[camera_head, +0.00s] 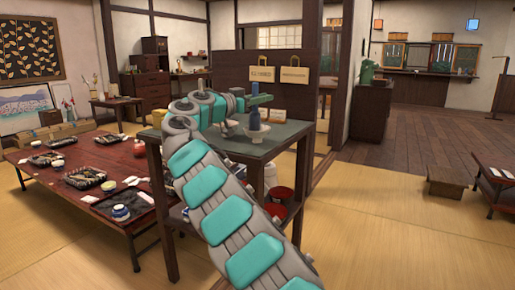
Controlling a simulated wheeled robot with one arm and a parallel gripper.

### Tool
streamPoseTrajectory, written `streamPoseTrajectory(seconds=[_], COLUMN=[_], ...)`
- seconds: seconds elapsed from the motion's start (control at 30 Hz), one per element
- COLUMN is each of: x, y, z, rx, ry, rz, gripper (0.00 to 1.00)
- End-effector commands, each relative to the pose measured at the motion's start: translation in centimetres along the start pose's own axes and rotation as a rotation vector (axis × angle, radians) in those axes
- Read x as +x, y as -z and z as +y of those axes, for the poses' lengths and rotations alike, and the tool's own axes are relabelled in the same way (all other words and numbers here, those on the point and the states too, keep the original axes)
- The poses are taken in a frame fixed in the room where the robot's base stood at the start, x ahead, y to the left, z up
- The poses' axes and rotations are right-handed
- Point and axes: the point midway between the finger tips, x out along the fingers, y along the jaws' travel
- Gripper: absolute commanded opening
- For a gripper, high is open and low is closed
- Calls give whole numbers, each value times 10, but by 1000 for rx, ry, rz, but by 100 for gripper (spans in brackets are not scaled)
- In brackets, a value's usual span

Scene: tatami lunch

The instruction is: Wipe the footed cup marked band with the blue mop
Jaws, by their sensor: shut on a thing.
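My arm reaches over a dark green-topped stand (285,137), and my gripper (250,99) is above its far part. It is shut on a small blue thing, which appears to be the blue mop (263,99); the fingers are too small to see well. Just below stands a small dark blue and whitish vessel (254,121), which may be the footed cup. I cannot make out a band mark on it, or whether the mop touches it. A pale grey dish-like thing (229,128) sits to its left, partly behind my arm.
A low red-brown table (60,168) at left holds several trays, bowls and cups. Red round containers (283,194) are on the stand's lower shelf. A small stool (447,180) and another low table (498,180) are at right. Tatami floor between is clear.

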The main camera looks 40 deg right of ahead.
Motion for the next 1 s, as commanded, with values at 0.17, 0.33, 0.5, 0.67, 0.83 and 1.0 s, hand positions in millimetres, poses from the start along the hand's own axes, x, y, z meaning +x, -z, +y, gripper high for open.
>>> streamPoseTrajectory(seconds=[0.17,0.33,0.5,0.67,0.83,1.0], x=[-1,-2,-2,-2,-1,0], y=[-7,-6,-6,4,4,1], z=[2,3,3,2,5,6], rx=[2,7,13,9,18,21], ry=[53,110,184,239,294,379], rz=[-5,-9,-17,-18,-27,-39], gripper=[0,0,0,0,0,0])
